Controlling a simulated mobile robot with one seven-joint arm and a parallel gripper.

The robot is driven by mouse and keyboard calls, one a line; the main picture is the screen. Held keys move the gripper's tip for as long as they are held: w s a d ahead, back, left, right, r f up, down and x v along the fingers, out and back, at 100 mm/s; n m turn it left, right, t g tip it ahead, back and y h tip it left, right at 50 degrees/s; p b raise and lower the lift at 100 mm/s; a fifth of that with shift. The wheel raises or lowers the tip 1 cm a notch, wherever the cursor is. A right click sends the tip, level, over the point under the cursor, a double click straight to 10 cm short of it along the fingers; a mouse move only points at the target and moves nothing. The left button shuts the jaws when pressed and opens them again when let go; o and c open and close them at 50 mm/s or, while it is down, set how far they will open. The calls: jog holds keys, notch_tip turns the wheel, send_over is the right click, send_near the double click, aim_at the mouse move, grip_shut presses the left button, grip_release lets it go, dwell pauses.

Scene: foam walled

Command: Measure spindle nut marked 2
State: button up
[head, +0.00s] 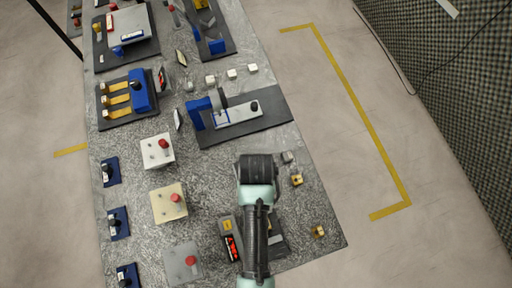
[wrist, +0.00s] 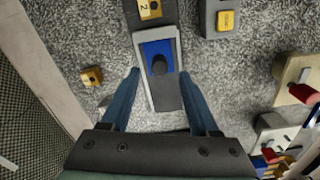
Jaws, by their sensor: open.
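My gripper (wrist: 160,70) is open and empty in the wrist view, its two blue fingers on either side of a narrow grey-framed slide with a blue face (wrist: 158,49) and a dark knob. I cannot tell whether they touch it. In the head view my gripper (head: 257,168) points down over the bench and its fingers are hidden. A brass-coloured block marked 2 (wrist: 148,9) sits on the dark plate beyond the fingertips, cut by the top edge. A grey unit with a yellow button (wrist: 226,20) is beside it; its red display (head: 232,247) shows in the head view.
One brass block (head: 297,180) lies right of my gripper, and also shows in the wrist view (wrist: 92,76). Another (head: 319,231) lies near the bench's right edge. Red-button boxes (head: 169,202) stand left. A dark mat (head: 272,105) with a blue-ended fixture is beyond.

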jog(key=shift+f, duration=1.8)
jog(key=shift+w, duration=0.1)
jog(key=shift+c, duration=0.3)
grip_shut()
jog(key=shift+s+d+r+p, duration=0.1)
jog(key=shift+s+d+p, duration=0.15)
jog(key=shift+s, duration=0.35)
jog(key=shift+s+d+f+p, duration=0.15)
jog(key=shift+s+p, duration=0.2)
jog(key=shift+s, duration=0.25)
jog(key=shift+s+d+r+p, duration=0.2)
jog(key=shift+s+p, duration=0.1)
jog(key=shift+s, duration=0.3)
jog(key=shift+s+d, duration=0.1)
jog(key=shift+s, duration=0.1)
jog(key=shift+c, duration=0.7)
grip_release()
jog(key=shift+w+f, duration=0.2)
jog(key=shift+o, duration=1)
